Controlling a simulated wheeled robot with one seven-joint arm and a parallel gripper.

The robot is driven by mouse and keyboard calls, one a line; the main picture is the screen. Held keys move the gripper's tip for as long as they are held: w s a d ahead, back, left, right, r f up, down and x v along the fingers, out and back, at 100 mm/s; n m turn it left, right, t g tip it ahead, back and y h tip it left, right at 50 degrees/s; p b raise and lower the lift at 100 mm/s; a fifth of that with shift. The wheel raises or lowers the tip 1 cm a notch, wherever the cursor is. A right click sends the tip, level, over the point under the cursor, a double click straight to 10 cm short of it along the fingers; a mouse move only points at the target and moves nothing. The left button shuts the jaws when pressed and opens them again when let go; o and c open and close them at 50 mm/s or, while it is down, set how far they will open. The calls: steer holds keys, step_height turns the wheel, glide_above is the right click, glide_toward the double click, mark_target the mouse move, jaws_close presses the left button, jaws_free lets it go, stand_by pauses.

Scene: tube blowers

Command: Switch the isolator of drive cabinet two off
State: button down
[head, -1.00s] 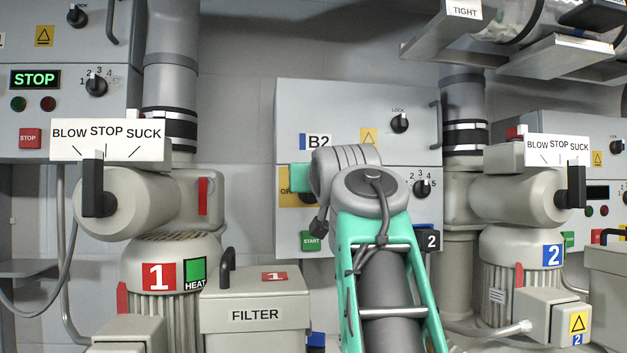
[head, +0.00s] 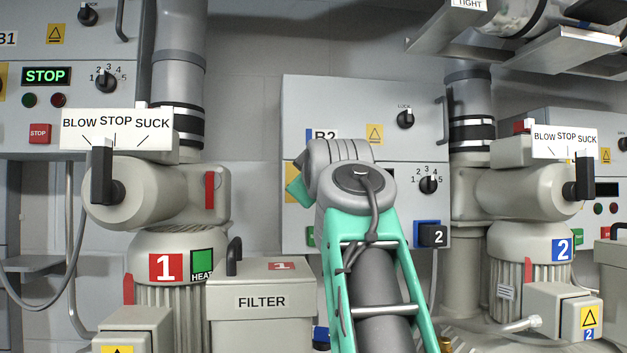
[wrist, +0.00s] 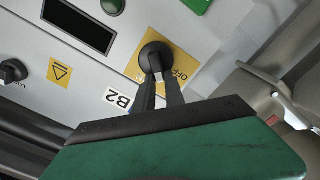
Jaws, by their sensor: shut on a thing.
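Drive cabinet B2 (head: 350,108) stands in the middle of the head view, partly behind my arm. In the wrist view, its isolator is a round black knob (wrist: 153,54) on a yellow plate (wrist: 188,62) with "OFF" lettering. My gripper (wrist: 160,82) has its two dark fingers closed on the knob's grip. The knob's exact pointer position is hidden by the fingers. In the head view, the yellow plate (head: 290,184) shows only as a strip left of my wrist; the fingers and knob are hidden there.
The B2 label (wrist: 118,99) and a dark display (wrist: 78,24) are near the knob. A selector dial (head: 428,185) and a lock knob (head: 405,119) are on the same cabinet. Blower one (head: 150,195) and a filter box (head: 262,312) stand left; blower two (head: 520,190) stands right.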

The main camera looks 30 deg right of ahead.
steer(key=shift+w+a+f+n+b, duration=0.1)
steer(key=shift+f+n+b, duration=0.2)
steer(key=shift+n, duration=1.15)
steer(key=shift+a+f+n+b, duration=0.1)
steer(key=shift+f+n+b, duration=0.2)
steer(key=shift+n, duration=1.1)
steer(key=shift+w+a+f+n+b, duration=0.1)
steer(key=shift+f+n+b, duration=0.2)
steer(key=shift+n, duration=1.15)
steer(key=c, duration=1.4)
jaws_free()
steer(key=shift+s, duration=0.1)
steer(key=b+v, duration=0.2)
steer(key=v, duration=0.5)
steer(key=shift+s+a, duration=0.25)
steer(key=shift+s, duration=0.1)
